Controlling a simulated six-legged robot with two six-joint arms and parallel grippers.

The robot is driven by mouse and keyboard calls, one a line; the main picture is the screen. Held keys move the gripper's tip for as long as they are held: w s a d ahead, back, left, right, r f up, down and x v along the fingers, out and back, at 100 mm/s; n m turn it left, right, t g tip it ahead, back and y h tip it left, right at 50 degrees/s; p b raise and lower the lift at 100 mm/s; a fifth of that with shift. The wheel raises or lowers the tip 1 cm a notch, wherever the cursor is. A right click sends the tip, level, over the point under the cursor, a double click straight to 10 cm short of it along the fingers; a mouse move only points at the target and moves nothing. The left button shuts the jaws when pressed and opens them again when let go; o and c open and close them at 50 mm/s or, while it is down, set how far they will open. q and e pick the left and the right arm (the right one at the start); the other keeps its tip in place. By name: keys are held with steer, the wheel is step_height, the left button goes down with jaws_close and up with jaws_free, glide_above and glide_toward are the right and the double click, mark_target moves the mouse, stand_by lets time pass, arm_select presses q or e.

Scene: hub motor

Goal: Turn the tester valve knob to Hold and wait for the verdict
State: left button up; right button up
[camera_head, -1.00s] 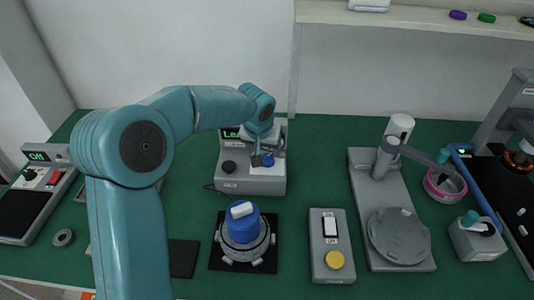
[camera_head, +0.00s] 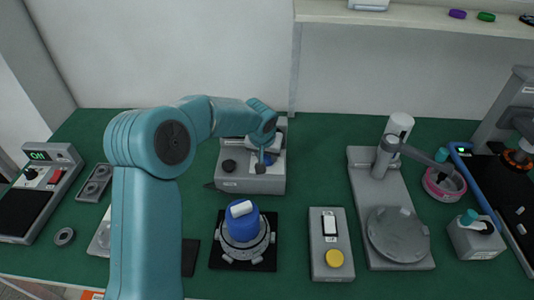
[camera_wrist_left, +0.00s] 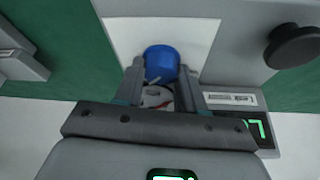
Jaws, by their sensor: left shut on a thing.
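The tester (camera_head: 235,184) is a grey box at the back middle of the bench, with a black knob (camera_head: 229,166) on its left and a blue knob (camera_head: 270,160) on its right. My left gripper (camera_head: 262,164) reaches down over the tester's right side. In the left wrist view the blue knob (camera_wrist_left: 161,62) sits between the tips of the gripper's fingers (camera_wrist_left: 161,90), shut on it. The black knob (camera_wrist_left: 293,47) is clear of the gripper. The tester's green display (camera_wrist_left: 258,130) is partly covered, so its text cannot be read. My right gripper is out of view.
A blue-topped round unit (camera_head: 242,228) stands on a black mat in front of the tester. A switch box with a yellow button (camera_head: 334,259) and a grey stand (camera_head: 362,185) are to the right. A box with a green display (camera_head: 40,156) is far left.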

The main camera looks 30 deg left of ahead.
arm_select(q)
steer(key=shift+a+r+m+h+p, duration=0.15)
steer(key=shift+m+h+p, duration=0.45)
steer(key=shift+m, duration=0.4)
steer(key=shift+m+p, duration=0.3)
steer(key=shift+m, duration=0.1)
steer(key=o, duration=1.1)
steer(key=shift+c, duration=0.2)
steer(key=b+v, duration=0.1)
steer(key=v, duration=1.5)
steer(key=shift+s, duration=0.1)
